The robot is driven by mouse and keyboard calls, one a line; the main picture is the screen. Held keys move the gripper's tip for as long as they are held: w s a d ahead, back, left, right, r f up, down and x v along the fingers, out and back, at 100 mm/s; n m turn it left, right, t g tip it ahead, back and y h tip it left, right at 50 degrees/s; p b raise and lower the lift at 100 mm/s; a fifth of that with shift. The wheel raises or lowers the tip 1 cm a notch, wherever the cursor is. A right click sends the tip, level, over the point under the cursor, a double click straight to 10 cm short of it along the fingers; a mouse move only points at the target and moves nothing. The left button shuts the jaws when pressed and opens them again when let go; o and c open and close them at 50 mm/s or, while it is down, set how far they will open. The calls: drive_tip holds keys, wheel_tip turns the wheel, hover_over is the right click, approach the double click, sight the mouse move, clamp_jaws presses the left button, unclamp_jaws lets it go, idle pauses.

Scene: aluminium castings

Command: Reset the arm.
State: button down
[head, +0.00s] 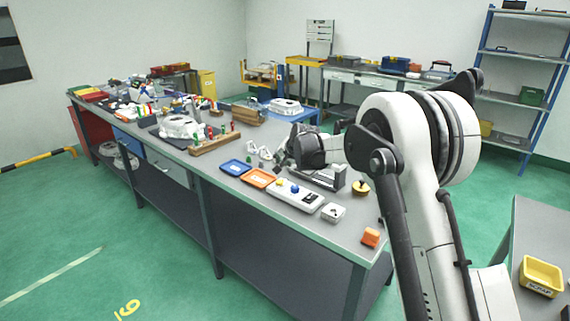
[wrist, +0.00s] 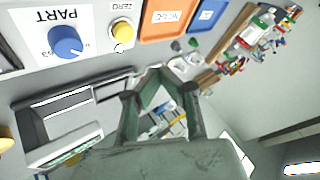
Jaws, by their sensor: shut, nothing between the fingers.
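My arm reaches from the right in the head view, bent over the long grey workbench (head: 215,190). My gripper (head: 282,157) is low over the bench, behind the orange tray, and partly hidden by my wrist. In the wrist view my gripper (wrist: 163,73) has its two dark fingers coming together at the tips, with nothing held. Small whitish and dark parts lie around and beyond the fingertips. I cannot tell whether the fingers touch any of them.
Near the gripper are a blue tray (head: 235,167), an orange tray (head: 258,178), a control box (head: 295,194) with knobs, and a grey fixture (head: 322,178). An orange block (head: 370,237) sits at the bench's near end. A yellow bin (head: 541,276) stands right.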

drive_tip(key=s+d+r+h, duration=0.1)
drive_tip(key=s+d+r, duration=0.5)
drive_tip(key=s, duration=0.3)
drive_tip(key=s+d+r+n, duration=0.1)
drive_tip(key=s+d+r, duration=0.4)
drive_tip(key=s, duration=0.4)
drive_tip(key=s+d+r+h, duration=0.1)
drive_tip(key=s+d+r, duration=0.5)
drive_tip(key=s, duration=0.3)
drive_tip(key=s+d+f, duration=0.2)
drive_tip(key=s+d, duration=0.1)
drive_tip(key=s, duration=0.7)
drive_tip(key=s+d+f+n+h, duration=0.1)
drive_tip(key=s+d+f, duration=0.2)
drive_tip(key=s, duration=0.7)
drive_tip(key=s+d+f+n+h, duration=0.1)
drive_tip(key=s+d+f, duration=0.2)
drive_tip(key=s, duration=0.8)
drive_tip(key=shift+d+g, duration=0.4)
drive_tip(key=shift+d, duration=0.1)
